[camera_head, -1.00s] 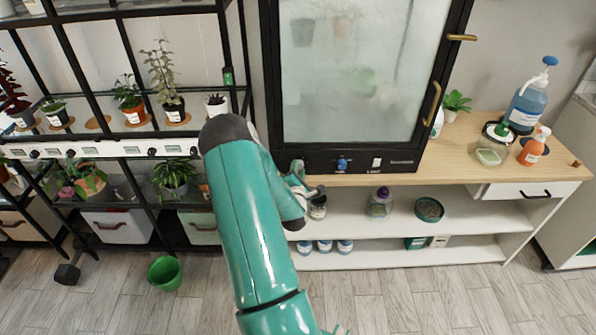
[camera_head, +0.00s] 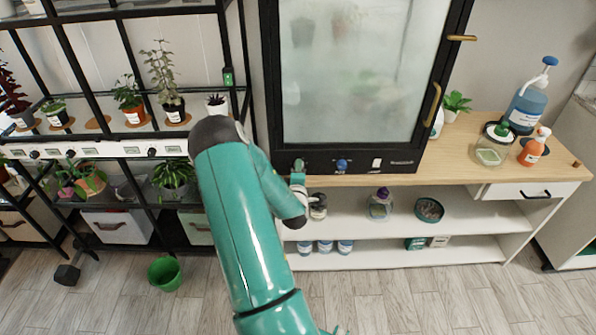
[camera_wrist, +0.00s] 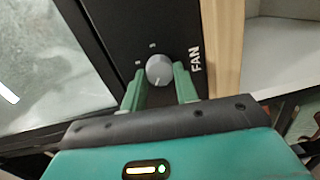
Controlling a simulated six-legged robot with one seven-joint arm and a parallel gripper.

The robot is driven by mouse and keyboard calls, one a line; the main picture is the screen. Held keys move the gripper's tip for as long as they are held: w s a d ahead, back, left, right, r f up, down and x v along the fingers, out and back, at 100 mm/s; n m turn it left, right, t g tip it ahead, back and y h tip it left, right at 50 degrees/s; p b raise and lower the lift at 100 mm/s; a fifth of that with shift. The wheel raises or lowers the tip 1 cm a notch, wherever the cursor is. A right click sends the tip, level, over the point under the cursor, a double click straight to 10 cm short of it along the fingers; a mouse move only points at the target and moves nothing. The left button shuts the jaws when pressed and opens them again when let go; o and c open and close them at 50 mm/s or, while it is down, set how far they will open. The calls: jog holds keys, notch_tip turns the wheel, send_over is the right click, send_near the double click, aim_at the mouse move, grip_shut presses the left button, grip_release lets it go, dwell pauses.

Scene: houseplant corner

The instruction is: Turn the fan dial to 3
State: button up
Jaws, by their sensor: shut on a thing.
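The fan dial (camera_wrist: 160,70) is a round grey knob on the black front panel of the glass cabinet (camera_head: 360,85). The word FAN shows beside it in the wrist view, with small marks around it that are too blurred to read. My gripper (camera_wrist: 161,82) has its two green fingers on either side of the dial, shut on it. In the head view my gripper (camera_head: 298,166) is at the left end of the panel and hides the dial. The dial's pointer setting cannot be read clearly.
A blue knob (camera_head: 342,165) and a white switch (camera_head: 376,163) sit to the right on the same panel. The wooden counter (camera_head: 455,172) runs below the panel. A brass handle (camera_head: 430,103) sticks out from the cabinet's right side.

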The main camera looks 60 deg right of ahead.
jog(key=m+t, duration=0.1)
jog(key=m, duration=0.8)
jog(key=m+t, duration=0.1)
jog(key=m, duration=1.6)
jog(key=shift+s+d+m+t+y, duration=0.15)
jog(key=shift+s+m+t+y, duration=0.2)
jog(key=shift+m+t+y, duration=0.05)
dwell(0.3)
jog(key=o, duration=1)
jog(key=shift+c, duration=0.2)
